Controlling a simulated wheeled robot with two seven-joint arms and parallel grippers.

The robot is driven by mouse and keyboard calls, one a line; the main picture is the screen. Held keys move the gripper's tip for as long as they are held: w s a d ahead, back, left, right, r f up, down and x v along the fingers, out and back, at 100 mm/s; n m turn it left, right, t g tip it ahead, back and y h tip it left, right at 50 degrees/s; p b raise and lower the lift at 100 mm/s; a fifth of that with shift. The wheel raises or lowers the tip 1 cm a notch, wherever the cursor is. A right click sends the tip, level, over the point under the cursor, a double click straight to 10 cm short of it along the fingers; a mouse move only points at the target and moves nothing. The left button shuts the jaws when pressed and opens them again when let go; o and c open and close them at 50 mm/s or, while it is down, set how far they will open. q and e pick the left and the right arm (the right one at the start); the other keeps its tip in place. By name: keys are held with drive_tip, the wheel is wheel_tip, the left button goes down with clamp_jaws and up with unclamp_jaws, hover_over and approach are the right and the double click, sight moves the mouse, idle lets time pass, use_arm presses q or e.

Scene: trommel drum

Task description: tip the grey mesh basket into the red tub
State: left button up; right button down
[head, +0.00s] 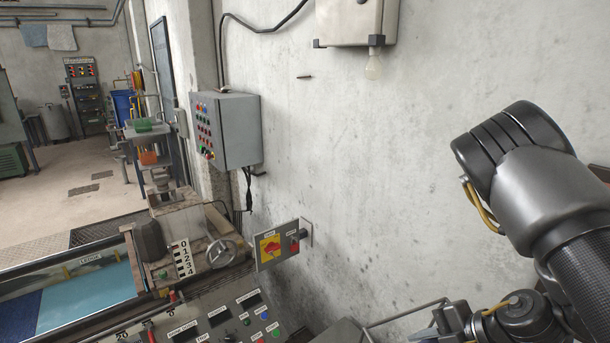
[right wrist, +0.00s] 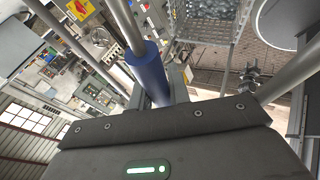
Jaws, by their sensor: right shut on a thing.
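The grey mesh basket (right wrist: 208,28) shows in part at the top of the right wrist view, with pale grey lumps seen at it. A blue grip (right wrist: 150,78) on a metal bar runs down to my right gripper (right wrist: 166,108), which is shut on it. The gripper's body hides the contact, and I cannot tell how the grip joins the basket. In the head view my right arm is at the right and its jaws cannot be made out. My left gripper is not in view. I cannot make out the red tub in either view.
A concrete wall fills the head view's middle, with a grey button box (head: 235,130) and a switch plate (head: 282,246) on it. A labelled console (head: 225,318) and a blue-bottomed trough (head: 90,292) are at lower left. A metal rail (head: 405,313) runs near my right arm.

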drive_tip(key=shift+r+p, duration=0.3)
drive_tip(key=shift+r, duration=0.45)
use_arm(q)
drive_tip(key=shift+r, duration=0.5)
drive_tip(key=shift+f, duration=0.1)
use_arm(e)
drive_tip(key=shift+f, duration=0.15)
